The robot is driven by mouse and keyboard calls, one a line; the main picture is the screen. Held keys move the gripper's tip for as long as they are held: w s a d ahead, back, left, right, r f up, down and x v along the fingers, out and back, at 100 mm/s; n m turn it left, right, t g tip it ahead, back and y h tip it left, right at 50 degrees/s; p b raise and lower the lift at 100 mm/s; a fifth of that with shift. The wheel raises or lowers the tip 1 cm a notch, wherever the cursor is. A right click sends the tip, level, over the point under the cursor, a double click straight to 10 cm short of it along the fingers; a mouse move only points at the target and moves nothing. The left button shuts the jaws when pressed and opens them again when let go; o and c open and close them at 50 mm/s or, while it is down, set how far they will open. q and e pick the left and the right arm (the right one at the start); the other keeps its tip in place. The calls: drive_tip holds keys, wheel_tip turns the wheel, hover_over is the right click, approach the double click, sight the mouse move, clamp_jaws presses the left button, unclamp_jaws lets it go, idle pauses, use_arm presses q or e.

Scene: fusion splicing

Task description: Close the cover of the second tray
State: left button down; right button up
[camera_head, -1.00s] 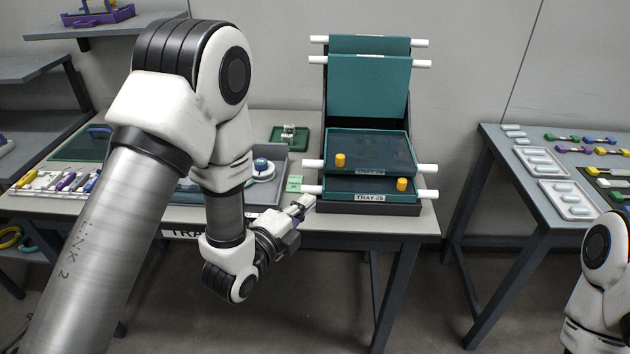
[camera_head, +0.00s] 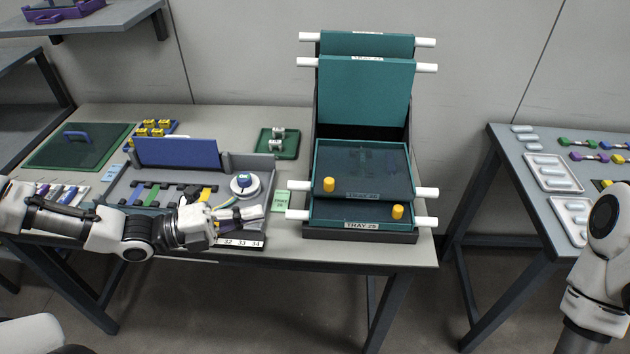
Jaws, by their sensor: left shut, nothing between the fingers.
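Two trays stand raised at the top, a front one (camera_head: 362,92) and a rear one (camera_head: 365,45). Below, one tray (camera_head: 375,168) lies down with a dark see-through surface and a yellow knob (camera_head: 329,184) at its front left. Under it, the tray labelled TRAY 25 (camera_head: 362,225) has a yellow knob (camera_head: 397,211) at its front right. My left gripper (camera_head: 262,211) is shut and empty, left of the rack and apart from it. My right gripper is outside the view.
A grey work tray (camera_head: 266,166) with a blue flap (camera_head: 175,153) and a white spool (camera_head: 245,185) lies behind and around my left gripper. A small green tray (camera_head: 279,143) and a green card (camera_head: 281,201) lie left of the rack. Another table (camera_head: 505,150) stands at right.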

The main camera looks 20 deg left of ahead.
sight(313, 192)
use_arm(q)
drive_tip(key=b+x, duration=0.1)
drive_tip(key=x, duration=0.3)
drive_tip(key=w+b+x, duration=0.1)
drive_tip(key=b+x, duration=0.1)
drive_tip(key=x, duration=0.2)
drive_tip(key=a+b+x, duration=0.1)
drive_tip(key=x, duration=0.3)
drive_tip(key=shift+w+f+b, duration=0.1)
drive_tip(key=shift+w+b, duration=0.25)
drive_tip(key=shift+w, duration=0.55)
drive_tip(key=shift+d, duration=0.1)
